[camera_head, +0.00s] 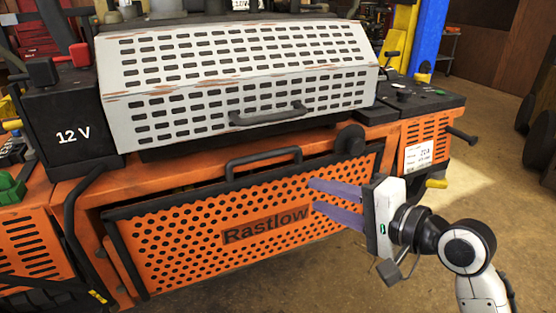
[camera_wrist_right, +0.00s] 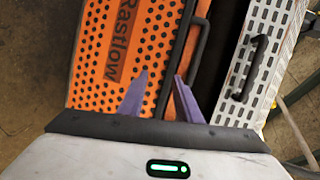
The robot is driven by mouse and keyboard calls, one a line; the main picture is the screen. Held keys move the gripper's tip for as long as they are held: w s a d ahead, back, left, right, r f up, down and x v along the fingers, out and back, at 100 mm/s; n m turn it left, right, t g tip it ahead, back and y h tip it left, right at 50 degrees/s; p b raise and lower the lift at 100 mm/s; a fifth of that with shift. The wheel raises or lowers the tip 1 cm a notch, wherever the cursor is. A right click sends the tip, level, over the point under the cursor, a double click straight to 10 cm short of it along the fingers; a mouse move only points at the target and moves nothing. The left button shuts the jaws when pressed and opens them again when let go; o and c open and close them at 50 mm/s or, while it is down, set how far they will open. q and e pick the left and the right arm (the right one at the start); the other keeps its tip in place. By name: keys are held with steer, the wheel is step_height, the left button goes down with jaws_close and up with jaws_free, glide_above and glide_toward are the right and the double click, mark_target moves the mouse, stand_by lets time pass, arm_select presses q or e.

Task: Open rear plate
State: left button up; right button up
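The rear plate (camera_head: 190,235) is an orange perforated panel marked "Rastlow" on the mower's rear. A black bar handle (camera_head: 264,160) sits at its top edge, and a dark gap shows behind that edge. My right gripper (camera_head: 314,195) is open and empty, its purple fingers in front of the plate, right of and below the handle. In the right wrist view the fingers (camera_wrist_right: 160,78) are apart near the plate (camera_wrist_right: 125,50) and its top edge, with the handle (camera_wrist_right: 196,50) just beyond. I cannot tell whether they touch the plate. My left gripper is not in view.
A white slotted cover (camera_head: 235,75) with its own dark handle (camera_head: 268,116) is above the plate. A black 12 V box (camera_head: 75,125) stands at left. A black knob (camera_head: 350,138) sits near the plate's upper right corner. Open floor (camera_head: 490,190) lies to the right.

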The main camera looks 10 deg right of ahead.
steer(key=y, duration=0.2)
glide_toward(272, 156)
steer(key=shift+m, duration=0.3)
steer(key=x, duration=0.8)
steer(key=shift+c, duration=0.4)
jaws_close()
